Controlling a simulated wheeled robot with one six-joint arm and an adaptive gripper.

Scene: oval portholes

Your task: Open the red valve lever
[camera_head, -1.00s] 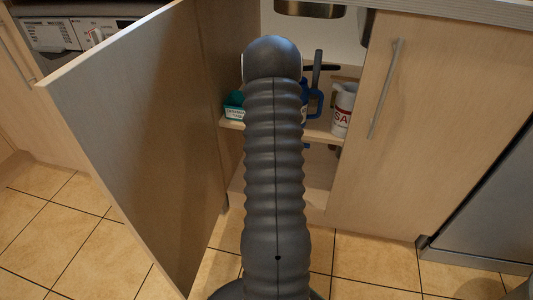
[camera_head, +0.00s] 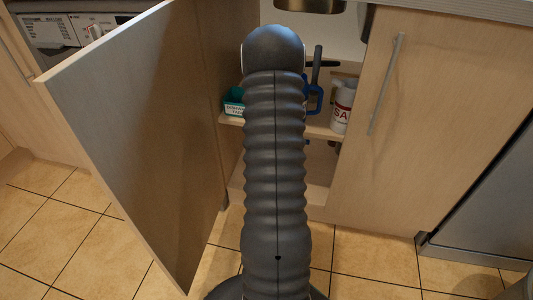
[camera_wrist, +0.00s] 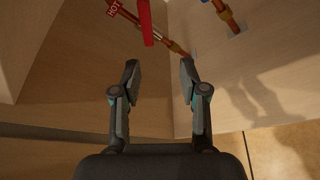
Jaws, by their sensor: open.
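The red valve lever (camera_wrist: 146,22) shows at the top of the wrist view, as a narrow red bar pointing down the picture. It sits at a copper pipe (camera_wrist: 175,47) with a red HOT label (camera_wrist: 114,8). My gripper (camera_wrist: 160,68) is open and empty, with its two fingers spread apart. The lever's lower end is above the gap between the fingertips in the picture, apart from both. In the head view, my arm hides the gripper and the lever.
The left cupboard door (camera_head: 150,130) stands open, the right door (camera_head: 430,120) is shut. A white tub (camera_head: 342,106), a blue-handled item (camera_head: 316,98) and a teal box (camera_head: 234,104) stand on the shelf. A second copper pipe (camera_wrist: 226,14) with a blue part is at upper right.

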